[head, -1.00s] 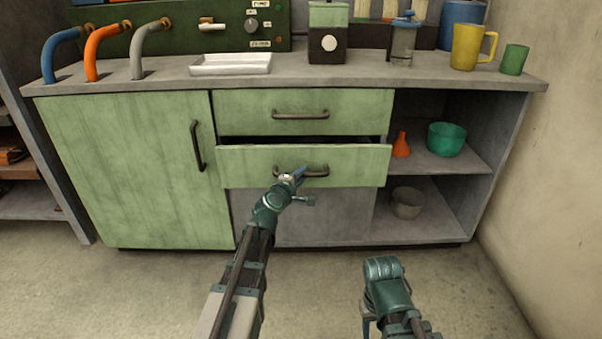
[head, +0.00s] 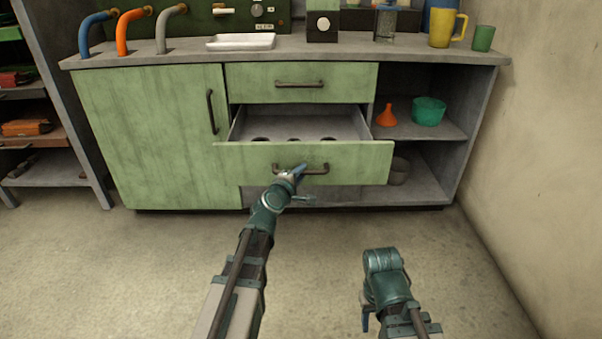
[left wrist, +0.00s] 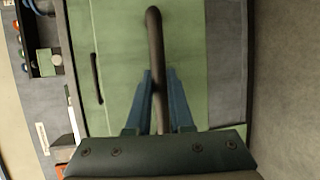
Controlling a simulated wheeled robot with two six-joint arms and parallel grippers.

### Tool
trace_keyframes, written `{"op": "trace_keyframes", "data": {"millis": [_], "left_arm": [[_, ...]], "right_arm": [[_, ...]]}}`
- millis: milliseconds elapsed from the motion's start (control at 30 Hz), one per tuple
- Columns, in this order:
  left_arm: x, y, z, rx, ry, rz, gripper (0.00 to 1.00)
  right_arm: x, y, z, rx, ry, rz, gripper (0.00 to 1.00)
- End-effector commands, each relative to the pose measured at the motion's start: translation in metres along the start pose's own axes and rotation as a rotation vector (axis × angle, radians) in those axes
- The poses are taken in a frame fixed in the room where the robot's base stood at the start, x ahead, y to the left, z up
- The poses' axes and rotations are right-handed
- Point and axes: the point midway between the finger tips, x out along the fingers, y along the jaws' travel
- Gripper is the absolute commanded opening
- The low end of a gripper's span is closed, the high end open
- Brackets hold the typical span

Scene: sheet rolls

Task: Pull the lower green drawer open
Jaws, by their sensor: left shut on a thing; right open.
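The lower green drawer (head: 350,160) stands open in the head view, with its grey inside showing behind the front. Several dark round shapes lie at its floor, partly hidden by the front. My left gripper (head: 296,171) is shut on the dark bar handle (head: 318,170) of this drawer. In the left wrist view the handle (left wrist: 155,50) runs between the two blue fingers (left wrist: 160,98). The upper green drawer (head: 345,84) is closed. My right gripper (head: 368,318) is low at the front, away from the cabinet, and its fingers are mostly hidden.
A green cabinet door (head: 150,135) is closed left of the drawers. Open shelves at right hold an orange funnel (head: 387,116) and a green bowl (head: 428,111). A grey bowl (head: 399,170) is partly behind the drawer front. The floor (head: 130,270) ahead is clear.

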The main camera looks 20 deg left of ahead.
Motion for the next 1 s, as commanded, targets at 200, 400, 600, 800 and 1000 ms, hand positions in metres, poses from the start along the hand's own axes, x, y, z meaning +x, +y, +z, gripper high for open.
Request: {"op": "trace_keyframes", "data": {"millis": [200, 400, 600, 800, 1000], "left_arm": [[0.0002, 0.0002, -0.0001, 0.0, 0.0, 0.0, 0.0], [0.0002, 0.0002, -0.0001, 0.0, 0.0, 0.0, 0.22], [0.0002, 0.0002, -0.0001, 0.0, 0.0, 0.0, 0.5], [0.0002, 0.0003, -0.0001, 0.0, 0.0, 0.0, 0.5], [-0.0044, 0.0007, 0.0013, 0.0, 0.0, 0.0, 0.5]], "right_arm": [[-0.0001, 0.0, -0.0003, 0.0, 0.0, 0.0, 0.5], [-0.0001, 0.0, -0.0003, 0.0, 0.0, 0.0, 0.5], [-0.0001, 0.0, -0.0002, 0.0, 0.0, 0.0, 0.5], [-0.0001, 0.0, -0.0002, 0.0, 0.0, 0.0, 0.5], [-0.0015, 0.0002, -0.0001, 0.0, 0.0, 0.0, 0.5]]}}
